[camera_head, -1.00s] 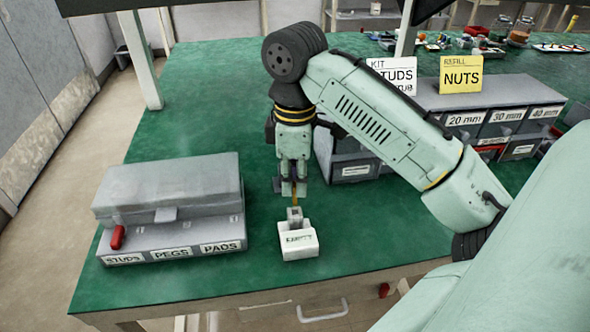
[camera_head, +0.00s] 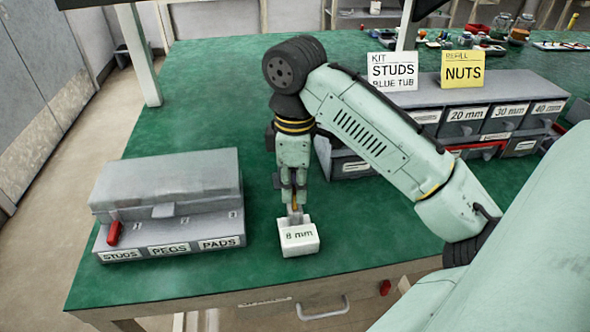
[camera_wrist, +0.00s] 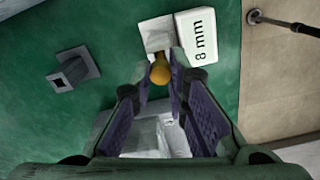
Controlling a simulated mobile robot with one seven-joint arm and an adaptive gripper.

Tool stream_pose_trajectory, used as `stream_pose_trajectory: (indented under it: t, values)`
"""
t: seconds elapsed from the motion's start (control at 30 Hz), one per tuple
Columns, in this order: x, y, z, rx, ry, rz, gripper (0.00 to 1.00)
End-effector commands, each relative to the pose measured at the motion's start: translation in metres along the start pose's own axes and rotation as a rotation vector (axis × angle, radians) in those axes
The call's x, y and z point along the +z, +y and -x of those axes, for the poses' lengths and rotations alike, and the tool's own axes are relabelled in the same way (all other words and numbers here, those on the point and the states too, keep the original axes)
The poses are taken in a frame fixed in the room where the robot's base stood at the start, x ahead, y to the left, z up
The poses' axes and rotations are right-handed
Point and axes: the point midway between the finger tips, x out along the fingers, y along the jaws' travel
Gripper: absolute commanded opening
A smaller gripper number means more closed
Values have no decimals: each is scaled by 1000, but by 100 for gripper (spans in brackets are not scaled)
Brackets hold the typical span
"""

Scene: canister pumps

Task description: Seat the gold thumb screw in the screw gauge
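The white screw gauge (camera_head: 299,240) stands near the front edge of the green bench, its label reading "8 mm". It also shows at the top of the wrist view (camera_wrist: 203,43), with its pale square socket block (camera_wrist: 157,33) beside the label. The gold thumb screw (camera_wrist: 160,70) is at the socket block, its rounded head between my fingertips. My gripper (camera_head: 294,204) points down just behind the gauge, and its fingers appear closed on the screw. The screw's shank is hidden, so its depth in the socket cannot be seen.
A grey case (camera_head: 170,200) labelled studs, pegs and pads stands to the left, with a red part (camera_head: 114,232) on it. Grey drawers (camera_head: 480,118) stand behind at right. A small grey square-holed block (camera_wrist: 76,70) shows in the wrist view. The bench's left rear is clear.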

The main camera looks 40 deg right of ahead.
Motion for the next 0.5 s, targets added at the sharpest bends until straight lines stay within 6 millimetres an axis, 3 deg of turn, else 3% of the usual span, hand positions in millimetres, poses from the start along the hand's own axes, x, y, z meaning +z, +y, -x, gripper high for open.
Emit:
stream_pose_trajectory:
  t: [0.33,0.5]
  values:
    - [0,0,0,0,0,0,38]
    - [0,0,0,0,0,0,38]
